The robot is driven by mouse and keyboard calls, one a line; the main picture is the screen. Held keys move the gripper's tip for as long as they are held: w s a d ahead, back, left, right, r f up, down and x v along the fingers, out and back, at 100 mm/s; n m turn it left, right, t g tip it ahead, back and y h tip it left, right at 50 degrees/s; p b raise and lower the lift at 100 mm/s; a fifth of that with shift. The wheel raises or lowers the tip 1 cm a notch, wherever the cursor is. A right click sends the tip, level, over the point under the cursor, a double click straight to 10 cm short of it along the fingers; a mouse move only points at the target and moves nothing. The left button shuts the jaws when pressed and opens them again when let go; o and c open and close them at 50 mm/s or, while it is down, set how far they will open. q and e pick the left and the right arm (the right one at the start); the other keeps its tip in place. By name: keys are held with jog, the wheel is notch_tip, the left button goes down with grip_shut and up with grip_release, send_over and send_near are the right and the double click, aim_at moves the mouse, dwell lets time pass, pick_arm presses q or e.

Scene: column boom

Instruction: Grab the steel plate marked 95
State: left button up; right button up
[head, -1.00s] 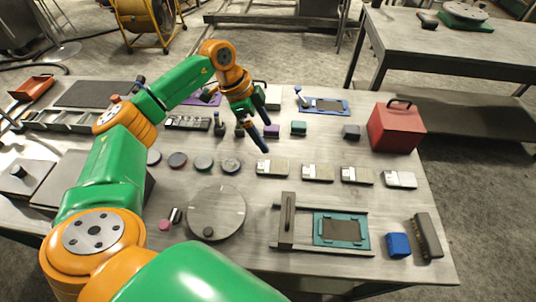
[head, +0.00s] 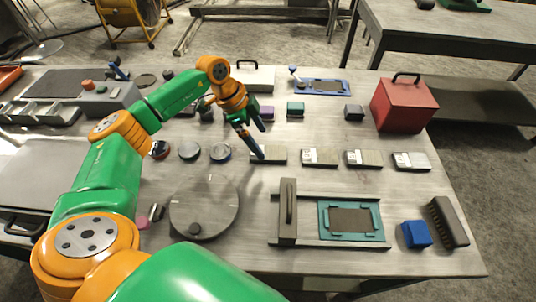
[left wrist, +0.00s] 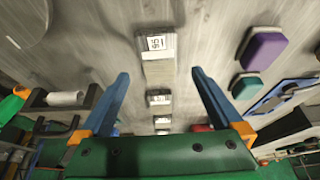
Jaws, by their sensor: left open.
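A row of several small steel plates with white labels lies on the metal table. The leftmost plate (head: 268,154) in the head view appears to be the nearest one (left wrist: 158,60) in the left wrist view. Its label there looks like 95, though small and turned. My left gripper (head: 260,142) is open, with its blue fingers by the left end of that plate and partly over it. In the left wrist view the open fingers (left wrist: 160,73) are spread to either side of the row, with nothing between them held. My right gripper is not in view.
Behind the row are a purple block (head: 266,112) and a teal block (head: 296,109). In front are a round disc (head: 204,205) and a fixture with a teal frame (head: 350,220). A red box (head: 403,105) stands at the right. Round pieces (head: 190,151) lie left of the plates.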

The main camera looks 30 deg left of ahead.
aim_at(267, 151)
pick_arm(q)
jog(key=x, duration=0.4)
jog(key=shift+s+f+p, duration=0.1)
jog(key=shift+s+p, duration=0.05)
jog(key=shift+p, duration=0.2)
jog(key=shift+f, duration=0.15)
grip_shut()
